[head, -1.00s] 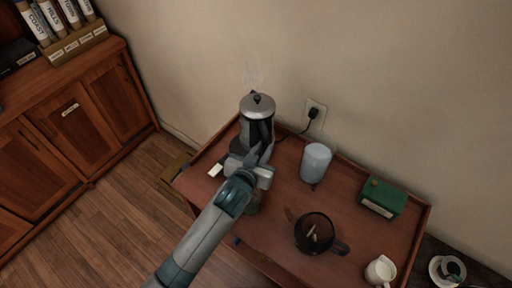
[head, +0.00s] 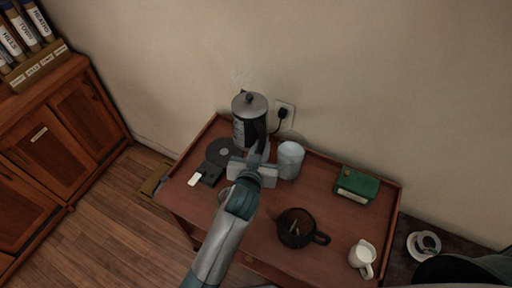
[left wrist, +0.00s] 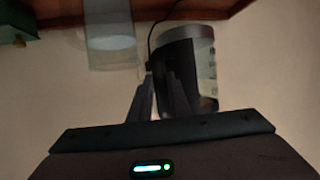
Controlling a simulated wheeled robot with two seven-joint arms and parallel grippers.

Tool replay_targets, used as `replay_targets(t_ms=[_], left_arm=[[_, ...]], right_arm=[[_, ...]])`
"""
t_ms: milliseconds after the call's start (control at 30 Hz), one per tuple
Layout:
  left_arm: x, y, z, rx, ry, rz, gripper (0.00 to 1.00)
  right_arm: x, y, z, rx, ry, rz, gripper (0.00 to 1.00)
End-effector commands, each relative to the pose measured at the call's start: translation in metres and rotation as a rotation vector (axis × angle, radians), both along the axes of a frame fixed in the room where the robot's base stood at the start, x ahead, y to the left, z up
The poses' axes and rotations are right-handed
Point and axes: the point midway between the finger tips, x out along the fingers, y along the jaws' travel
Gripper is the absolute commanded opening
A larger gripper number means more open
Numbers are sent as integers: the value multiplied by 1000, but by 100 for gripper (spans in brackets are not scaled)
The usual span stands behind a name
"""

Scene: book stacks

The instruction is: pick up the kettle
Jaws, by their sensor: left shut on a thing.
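The kettle (head: 246,124) is grey with a domed lid and a dark handle, and faint steam rises above it. It is upright and clear of its round black base (head: 219,151), which lies bare on the tray table. My left gripper (head: 257,152) is shut on the kettle's handle at its near side. In the left wrist view the fingers (left wrist: 160,100) are at the dark handle, with the kettle body (left wrist: 206,62) behind; that view appears upside down. My arm hides part of the handle. My right gripper is not in view.
On the tray table (head: 318,185) stand a pale cylindrical canister (head: 290,160) close right of the kettle, a green box (head: 356,184), a dark glass pot (head: 296,228) and a white jug (head: 362,257). A wall socket with a black plug (head: 283,113) is behind. Wooden cabinets are at left.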

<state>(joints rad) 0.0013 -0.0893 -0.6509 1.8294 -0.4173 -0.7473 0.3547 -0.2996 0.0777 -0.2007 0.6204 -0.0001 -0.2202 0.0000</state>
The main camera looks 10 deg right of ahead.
Motion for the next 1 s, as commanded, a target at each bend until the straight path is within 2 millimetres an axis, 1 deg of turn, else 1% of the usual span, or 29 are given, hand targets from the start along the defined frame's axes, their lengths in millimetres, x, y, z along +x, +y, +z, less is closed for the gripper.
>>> replay_targets(t_ms=[33, 200, 1000], left_arm=[[1, -3, 8, -4, -11, -1, 0], [0, -8, 11, -4, -11, -1, 0], [-1, -12, 13, -3, -13, -2, 0]], right_arm=[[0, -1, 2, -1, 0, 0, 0], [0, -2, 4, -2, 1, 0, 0], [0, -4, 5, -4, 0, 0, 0]])
